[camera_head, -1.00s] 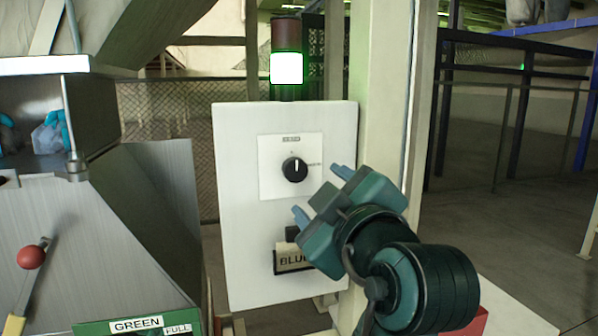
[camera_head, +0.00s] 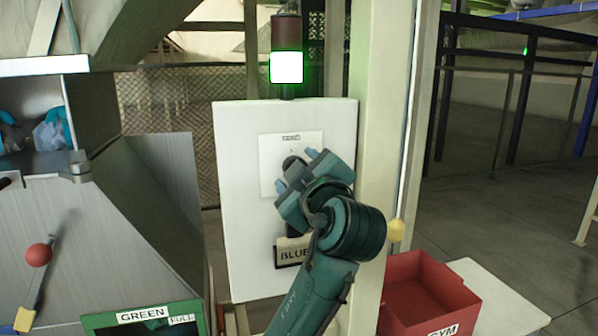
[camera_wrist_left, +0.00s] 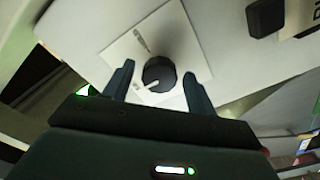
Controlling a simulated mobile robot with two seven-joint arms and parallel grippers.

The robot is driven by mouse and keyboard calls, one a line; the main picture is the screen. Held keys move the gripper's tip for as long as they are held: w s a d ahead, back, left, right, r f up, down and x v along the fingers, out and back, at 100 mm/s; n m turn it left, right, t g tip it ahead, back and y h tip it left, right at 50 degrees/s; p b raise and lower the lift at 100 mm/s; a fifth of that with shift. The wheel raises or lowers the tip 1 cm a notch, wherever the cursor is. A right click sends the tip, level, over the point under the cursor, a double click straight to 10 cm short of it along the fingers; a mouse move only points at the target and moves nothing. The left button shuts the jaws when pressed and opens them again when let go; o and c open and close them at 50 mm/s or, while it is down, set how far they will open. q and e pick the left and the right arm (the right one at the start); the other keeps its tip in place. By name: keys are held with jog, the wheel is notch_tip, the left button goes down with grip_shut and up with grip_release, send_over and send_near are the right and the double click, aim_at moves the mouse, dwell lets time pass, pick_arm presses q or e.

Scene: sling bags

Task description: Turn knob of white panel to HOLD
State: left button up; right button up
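The white panel (camera_head: 235,190) stands upright ahead of me. Its black round knob (camera_head: 291,162) sits on a lighter square plate (camera_head: 270,150), partly hidden by my left gripper (camera_head: 297,171) in the head view. In the left wrist view the knob (camera_wrist_left: 159,72) lies between the two fingertips of the left gripper (camera_wrist_left: 159,70), with a gap on each side. That gripper is open and empty. The knob's pointer and the plate's lettering are too hidden or small to read. My right gripper is not in view.
A lamp tower (camera_head: 287,66) glows green-white behind the panel. A post (camera_head: 378,120) stands close right, above a red box (camera_head: 415,290). A grey machine with a red-knobbed lever (camera_head: 38,255) is at left.

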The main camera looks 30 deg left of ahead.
pick_arm(q)
jog(key=c, duration=0.9)
jog(key=m, duration=1.7)
jog(key=shift+m+p, duration=0.4)
dwell(0.3)
jog(key=o, duration=1)
